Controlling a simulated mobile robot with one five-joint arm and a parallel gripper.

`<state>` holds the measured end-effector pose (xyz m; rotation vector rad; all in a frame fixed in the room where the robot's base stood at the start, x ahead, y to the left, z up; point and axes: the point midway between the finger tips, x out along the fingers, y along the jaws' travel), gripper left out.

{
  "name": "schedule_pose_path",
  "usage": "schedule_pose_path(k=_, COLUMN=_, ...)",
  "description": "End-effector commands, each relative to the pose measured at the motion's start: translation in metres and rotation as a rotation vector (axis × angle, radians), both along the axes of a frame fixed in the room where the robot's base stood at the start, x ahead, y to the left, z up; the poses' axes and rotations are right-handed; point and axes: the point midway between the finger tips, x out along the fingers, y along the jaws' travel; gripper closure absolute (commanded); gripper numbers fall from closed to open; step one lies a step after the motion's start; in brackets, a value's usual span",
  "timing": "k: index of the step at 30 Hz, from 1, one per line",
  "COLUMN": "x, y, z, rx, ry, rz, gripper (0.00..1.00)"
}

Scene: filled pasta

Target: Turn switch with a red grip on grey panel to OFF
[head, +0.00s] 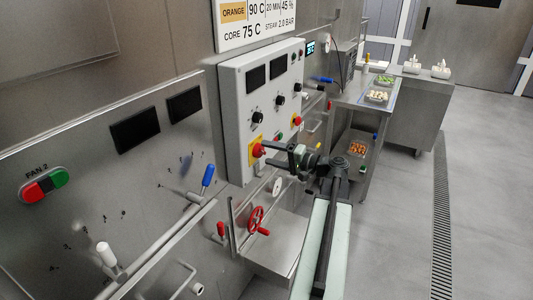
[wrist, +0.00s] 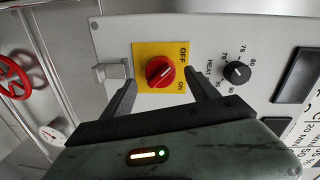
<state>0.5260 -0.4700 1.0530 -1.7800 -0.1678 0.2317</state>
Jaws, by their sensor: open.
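The switch with a red round grip (head: 258,150) sits on a yellow plate at the lower left of the grey panel (head: 232,110). In the wrist view the red grip (wrist: 160,72) carries a pale diagonal mark; OFF is printed at the plate's upper right and ON at its lower right. I cannot tell for certain which label the mark points at. My gripper (head: 270,153) is open in front of the switch. In the wrist view its fingers (wrist: 160,84) stand on either side of the yellow plate, apart from the grip.
A black HEAT dial (wrist: 237,72) is close to the right finger in the wrist view. A second red knob (head: 297,120) is farther along the panel. A red valve wheel (head: 257,220) is below it. A blue-handled lever (head: 208,175) stands to the left. Floor to the right is clear.

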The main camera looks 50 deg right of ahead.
Motion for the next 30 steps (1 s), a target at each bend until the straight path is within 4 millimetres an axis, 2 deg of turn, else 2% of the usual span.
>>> schedule_pose_path(k=3, x=-0.026, y=-0.006, z=0.002, rx=0.000, ry=0.000, rz=-0.003, gripper=0.31)
schedule_pose_path(k=6, x=-0.043, y=-0.010, z=0.003, rx=0.000, ry=0.001, rz=-0.002, gripper=0.31)
schedule_pose_path(k=10, x=-0.055, y=-0.014, z=0.004, rx=0.000, ry=0.001, rz=-0.001, gripper=0.31)
schedule_pose_path(k=30, x=-0.057, y=-0.014, z=0.004, rx=-0.001, ry=0.000, rz=0.001, gripper=0.31)
